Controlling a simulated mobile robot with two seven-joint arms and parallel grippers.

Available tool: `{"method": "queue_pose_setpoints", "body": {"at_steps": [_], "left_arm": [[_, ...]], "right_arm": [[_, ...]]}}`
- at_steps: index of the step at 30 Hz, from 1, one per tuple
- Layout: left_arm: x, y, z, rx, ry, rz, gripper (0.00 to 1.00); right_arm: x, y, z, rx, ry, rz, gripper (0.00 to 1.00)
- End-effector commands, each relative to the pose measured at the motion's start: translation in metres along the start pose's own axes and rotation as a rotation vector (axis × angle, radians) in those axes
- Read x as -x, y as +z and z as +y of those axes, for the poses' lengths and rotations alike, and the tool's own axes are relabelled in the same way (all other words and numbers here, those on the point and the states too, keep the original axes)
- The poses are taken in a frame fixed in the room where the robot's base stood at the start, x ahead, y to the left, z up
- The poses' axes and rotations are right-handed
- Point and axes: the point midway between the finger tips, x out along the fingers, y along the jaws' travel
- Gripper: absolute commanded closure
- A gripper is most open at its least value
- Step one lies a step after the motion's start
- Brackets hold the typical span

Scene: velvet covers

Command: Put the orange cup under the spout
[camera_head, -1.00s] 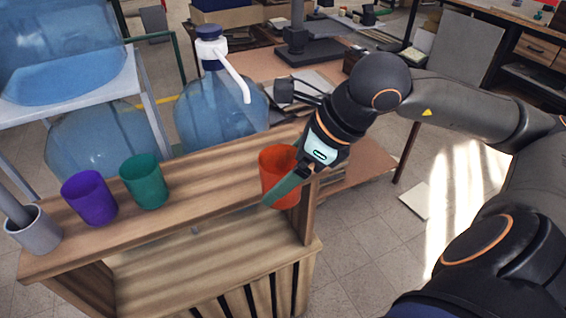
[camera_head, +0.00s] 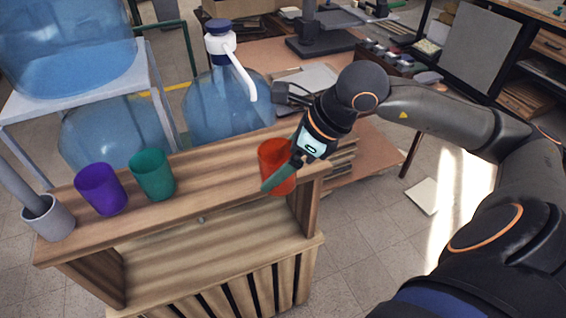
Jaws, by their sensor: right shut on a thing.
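The orange cup (camera_head: 270,155) is upright at the right end of the wooden shelf top (camera_head: 222,182). My right gripper (camera_head: 277,172) is shut on the cup's near right side, with a green finger across its front. I cannot tell whether the cup's base touches the shelf. The white spout (camera_head: 245,76) comes from a blue-and-white pump (camera_head: 220,38) on a large blue water bottle (camera_head: 205,108) behind the shelf. Its tip points down, behind and a little left of the cup in the picture. My left gripper is not in view.
A purple cup (camera_head: 101,189), a green cup (camera_head: 152,175) and a grey holder (camera_head: 49,219) stand on the left of the shelf. More bottles sit on and under a white rack (camera_head: 95,98). A brown table (camera_head: 275,62) is behind. The shelf's middle top is clear.

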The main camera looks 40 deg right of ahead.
Motion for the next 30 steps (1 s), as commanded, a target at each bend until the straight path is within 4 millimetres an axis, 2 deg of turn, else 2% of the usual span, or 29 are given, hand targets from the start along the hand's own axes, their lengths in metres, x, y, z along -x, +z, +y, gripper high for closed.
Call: {"method": "queue_pose_setpoints", "body": {"at_steps": [12,30], "left_arm": [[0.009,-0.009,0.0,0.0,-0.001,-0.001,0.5],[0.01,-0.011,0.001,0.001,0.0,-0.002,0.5]], "right_arm": [[-0.019,0.01,-0.023,0.0,0.001,0.001,0.69],[-0.04,0.03,-0.058,0.0,0.001,0.0,0.69]]}}
